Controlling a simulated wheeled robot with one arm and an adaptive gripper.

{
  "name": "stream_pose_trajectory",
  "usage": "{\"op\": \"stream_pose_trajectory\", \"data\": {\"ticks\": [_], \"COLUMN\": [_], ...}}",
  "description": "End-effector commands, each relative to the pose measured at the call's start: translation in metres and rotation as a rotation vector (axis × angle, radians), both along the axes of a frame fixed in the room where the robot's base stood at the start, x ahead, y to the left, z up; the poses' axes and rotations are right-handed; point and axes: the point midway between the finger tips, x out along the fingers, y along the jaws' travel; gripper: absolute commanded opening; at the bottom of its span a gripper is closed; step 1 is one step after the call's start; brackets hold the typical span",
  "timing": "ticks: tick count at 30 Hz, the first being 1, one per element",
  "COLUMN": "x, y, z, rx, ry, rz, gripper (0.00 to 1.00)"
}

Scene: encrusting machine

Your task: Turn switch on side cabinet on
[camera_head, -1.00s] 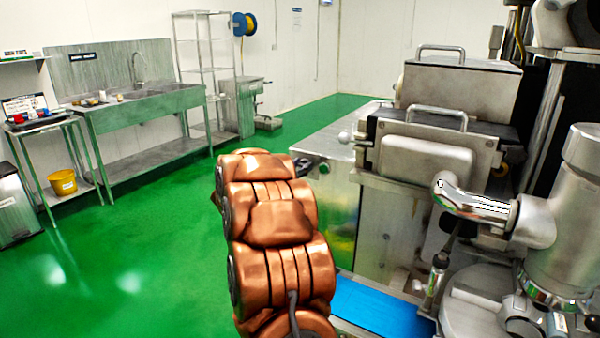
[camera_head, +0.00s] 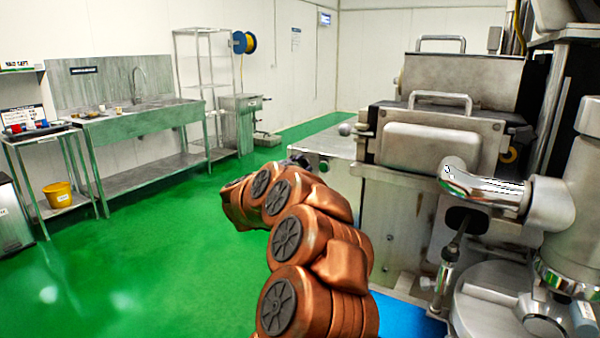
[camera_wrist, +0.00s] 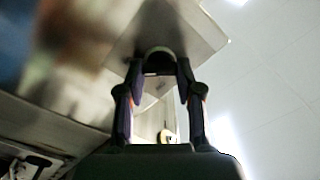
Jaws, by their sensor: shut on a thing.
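In the wrist view, my gripper (camera_wrist: 158,72) has both fingertips closed in around a small rounded dark piece (camera_wrist: 159,52), which looks like the switch knob. It stands against a pale metal plate (camera_wrist: 190,30), apparently part of the side cabinet. The knob's marking and turn angle cannot be read. In the head view, the side cabinet (camera_head: 340,142) is the low metal box left of the machine.
The encrusting machine (camera_head: 430,150) stands close on the right, with a shiny bent pipe (camera_head: 480,187) toward me. A sink bench (camera_head: 150,120) and a yellow bucket (camera_head: 58,194) are far left. Green floor (camera_head: 150,250) is clear on the left.

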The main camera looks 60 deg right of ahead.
Motion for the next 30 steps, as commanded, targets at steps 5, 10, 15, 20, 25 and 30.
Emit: {"op": "stream_pose_trajectory", "data": {"ticks": [5, 10, 15, 20, 25, 30], "x": [-0.0004, -0.0003, -0.0003, -0.0005, -0.0005, -0.0003], "y": [-0.0001, -0.0001, -0.0002, -0.0002, -0.0003, -0.0003], "z": [-0.0018, -0.0011, -0.0006, -0.0005, -0.0005, -0.0004], "rx": [0.004, 0.004, 0.004, 0.004, 0.004, 0.004], "ry": [-0.051, -0.068, -0.071, -0.071, -0.07, -0.07], "rz": [-0.001, 0.0, -0.001, -0.001, -0.001, -0.001], "gripper": [0.0, 0.0, 0.0, 0.0, 0.49, 0.6]}}
